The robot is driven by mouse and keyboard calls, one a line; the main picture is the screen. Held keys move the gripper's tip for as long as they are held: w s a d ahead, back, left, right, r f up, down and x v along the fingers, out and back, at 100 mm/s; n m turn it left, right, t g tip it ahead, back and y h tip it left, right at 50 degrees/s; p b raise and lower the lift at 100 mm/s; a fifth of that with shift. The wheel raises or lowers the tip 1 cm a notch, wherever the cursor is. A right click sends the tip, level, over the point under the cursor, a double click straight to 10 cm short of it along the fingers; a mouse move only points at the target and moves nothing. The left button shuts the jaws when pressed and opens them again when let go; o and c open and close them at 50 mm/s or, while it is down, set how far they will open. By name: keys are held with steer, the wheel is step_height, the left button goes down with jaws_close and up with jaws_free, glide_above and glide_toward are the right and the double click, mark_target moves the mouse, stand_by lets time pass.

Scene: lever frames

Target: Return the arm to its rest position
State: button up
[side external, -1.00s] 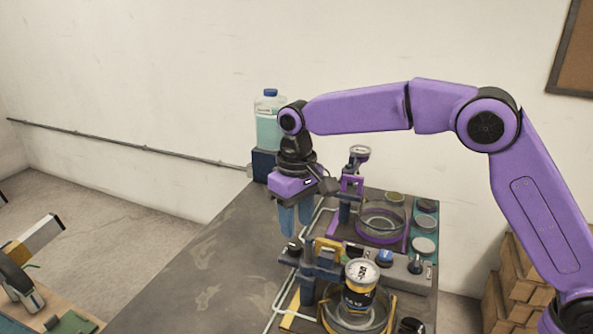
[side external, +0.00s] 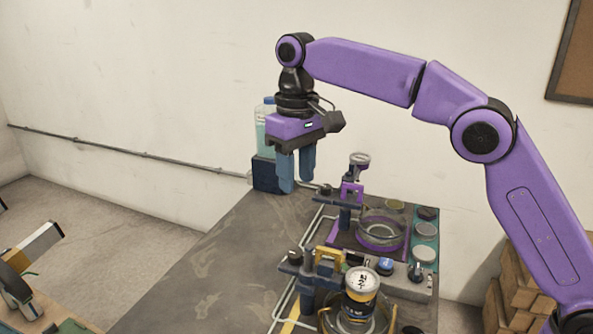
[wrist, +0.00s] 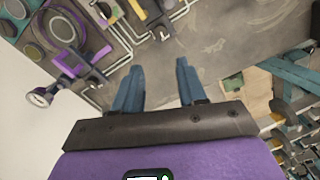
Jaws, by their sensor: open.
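My gripper (side external: 296,172) hangs from the purple arm above the far part of the dark worktable (side external: 205,255). Its two blue fingers point down, apart, with nothing between them. In the wrist view my gripper (wrist: 158,85) also shows its fingers spread and empty, with bare table beyond the tips. The lever frames stand to the right of and nearer than my gripper: one with a purple base and ring (side external: 380,235), one with a yellow clamp (side external: 328,260). My gripper touches neither.
A bottle of light blue liquid (side external: 262,125) on a dark block (side external: 268,174) stands behind my gripper. Grey pipes (side external: 287,297) run along the table. The table's left part is clear. Cardboard boxes (side external: 520,275) are stacked at right.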

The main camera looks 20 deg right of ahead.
stand_by(0.4)
steer(key=s+d+f+n, duration=0.2)
steer(key=s+d+f, duration=0.2)
steer(key=s+d, duration=0.4)
steer(key=s+d+f+n, duration=0.3)
steer(key=s+d, duration=0.6)
steer(key=s, duration=0.5)
steer(key=s+d+f+n, duration=0.3)
steer(key=s+d+f, duration=0.3)
steer(key=s+d, duration=0.3)
steer(key=s, duration=0.3)
steer(key=shift+d, duration=0.2)
